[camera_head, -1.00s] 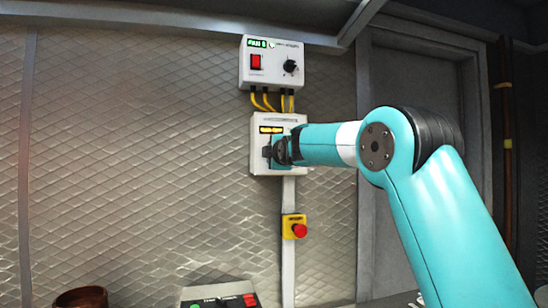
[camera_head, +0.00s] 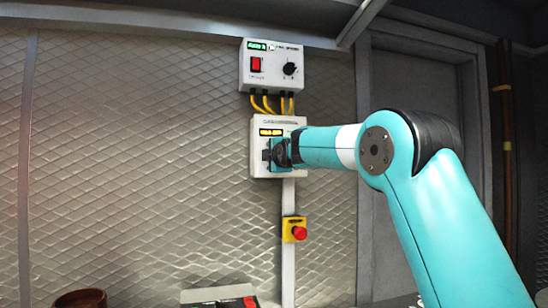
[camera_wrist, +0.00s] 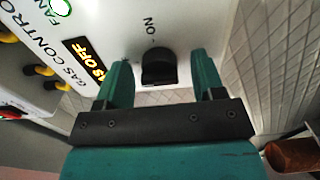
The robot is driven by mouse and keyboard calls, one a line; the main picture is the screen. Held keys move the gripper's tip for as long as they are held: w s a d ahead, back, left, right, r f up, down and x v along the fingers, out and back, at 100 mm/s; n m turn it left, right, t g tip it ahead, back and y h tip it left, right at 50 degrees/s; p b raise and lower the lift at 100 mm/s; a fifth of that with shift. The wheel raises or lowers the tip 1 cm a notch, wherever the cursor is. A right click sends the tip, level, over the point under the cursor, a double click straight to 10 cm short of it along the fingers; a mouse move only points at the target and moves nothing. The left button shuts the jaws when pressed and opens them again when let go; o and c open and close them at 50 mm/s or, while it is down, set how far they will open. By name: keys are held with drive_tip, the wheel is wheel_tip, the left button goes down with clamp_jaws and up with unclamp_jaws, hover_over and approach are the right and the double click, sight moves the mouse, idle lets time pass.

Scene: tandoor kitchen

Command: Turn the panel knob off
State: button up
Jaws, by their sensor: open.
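The gas control panel is a white box (camera_head: 258,168) on the wall, partly hidden by my gripper in the head view. In the wrist view its black knob (camera_wrist: 159,68) stands between my gripper's two teal fingers, with an "ON" mark beside it. The panel's amber display (camera_wrist: 88,58) shows text ending in "OFF". My gripper (camera_wrist: 163,78) is open, one finger on each side of the knob, with a visible gap to each finger. Whether the fingertips touch the panel face is hidden. In the head view my gripper (camera_head: 273,154) is at the panel front.
A white fan box (camera_head: 272,72) with a red switch and black dial is above, joined by yellow cables (camera_head: 268,103). A yellow box with a red button (camera_head: 299,233) is below. A brown pot (camera_head: 80,299) stands at lower left. The mesh wall left of the panel is clear.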

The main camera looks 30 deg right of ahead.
drive_tip(key=shift+s, duration=0.1)
drive_tip(key=b+v, duration=0.7)
drive_tip(key=v, duration=1)
drive_tip(key=shift+s+r, duration=0.1)
drive_tip(key=s+a+f+m+g+y, duration=0.2)
drive_tip(key=s+a+f+g+y, duration=0.15)
drive_tip(key=a+f, duration=0.55)
drive_tip(key=s+a+f+m+g+y, duration=0.1)
drive_tip(key=s+a+f+g+y, duration=0.2)
drive_tip(key=a+f, duration=0.65)
drive_tip(key=s+a+f+m+g+y, duration=0.1)
drive_tip(key=s+a+f+m+g, duration=0.1)
drive_tip(key=s+f+g, duration=0.3)
drive_tip(key=s+a+f+m+g+y, duration=0.1)
drive_tip(key=s+a+f+m+g, duration=0.2)
drive_tip(key=s+f, duration=1.1)
drive_tip(key=s+a+g, duration=0.1)
drive_tip(key=s+g, duration=0.2)
drive_tip(key=s, duration=0.1)
drive_tip(key=shift+a+y, duration=0.15)
drive_tip(key=shift+y, duration=0.2)
